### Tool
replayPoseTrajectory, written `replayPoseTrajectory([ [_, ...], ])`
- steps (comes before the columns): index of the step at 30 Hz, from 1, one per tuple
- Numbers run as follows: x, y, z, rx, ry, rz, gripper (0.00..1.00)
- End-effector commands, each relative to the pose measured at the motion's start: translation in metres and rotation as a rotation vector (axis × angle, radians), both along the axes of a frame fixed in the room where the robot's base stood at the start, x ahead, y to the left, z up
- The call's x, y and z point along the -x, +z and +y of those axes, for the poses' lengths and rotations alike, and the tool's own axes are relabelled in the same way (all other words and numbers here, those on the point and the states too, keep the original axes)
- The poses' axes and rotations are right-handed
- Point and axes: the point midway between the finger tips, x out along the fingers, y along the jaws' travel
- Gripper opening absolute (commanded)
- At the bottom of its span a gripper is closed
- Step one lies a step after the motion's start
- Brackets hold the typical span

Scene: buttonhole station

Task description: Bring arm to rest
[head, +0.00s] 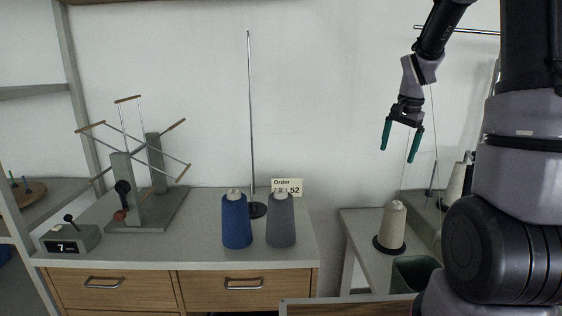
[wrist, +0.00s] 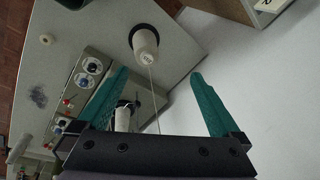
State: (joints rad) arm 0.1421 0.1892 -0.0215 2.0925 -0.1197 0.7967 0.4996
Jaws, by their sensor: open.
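My gripper (head: 401,147) hangs in the air at the upper right of the head view, its two green fingers pointing down. It is open and nothing is between the fingers. Below it a cream cone of thread (head: 392,226) stands on a side table (head: 358,225), apart from the fingers. In the wrist view my gripper (wrist: 155,95) shows its green fingers spread wide. The cream cone (wrist: 145,46) appears beyond the fingertips, with a thread running from it toward the gripper's body.
A blue cone (head: 236,221) and a grey cone (head: 281,221) stand on the drawer bench (head: 205,262) by a metal rod (head: 251,110) and an order card (head: 288,187). A yarn winder (head: 130,190) and a counter (head: 70,238) are left. A machine with dials (wrist: 95,85) sits on the side table.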

Motion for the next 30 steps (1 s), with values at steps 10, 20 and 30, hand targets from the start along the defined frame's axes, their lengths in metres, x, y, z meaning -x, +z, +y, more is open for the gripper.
replayPoseTrajectory([
  [10,0.081,0.101,0.049,0.015,0.212,-0.191,1.0],
  [20,0.171,0.15,0.085,0.044,0.412,-0.367,1.0],
  [30,0.224,0.16,0.102,0.071,0.534,-0.472,1.0],
])
